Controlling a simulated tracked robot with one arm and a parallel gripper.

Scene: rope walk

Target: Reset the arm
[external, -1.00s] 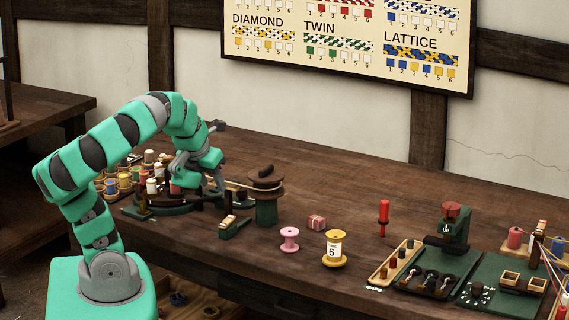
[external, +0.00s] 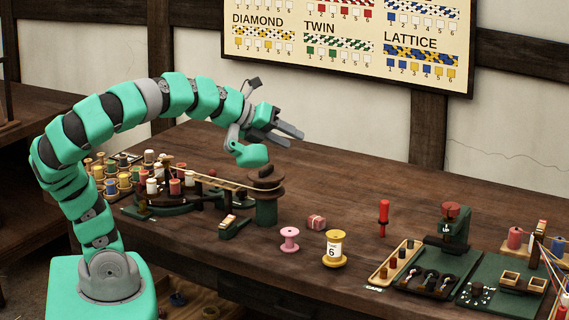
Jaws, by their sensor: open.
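My gripper (external: 291,137) is open and empty. It is raised above the table (external: 340,180), with its fingers pointing to the right. It hangs over and a little behind the dark round capstan-like post (external: 266,200). My arm reaches up from its base at the left and stretches out to the right. Nothing touches the fingers.
At the left stand a braiding stand (external: 178,205) with several bobbins and a rack of spools (external: 108,180). A pink spool (external: 289,239), a yellow spool (external: 334,248) and a red-handled tool (external: 383,217) stand mid-table. A green clamp station (external: 450,230) is at the right.

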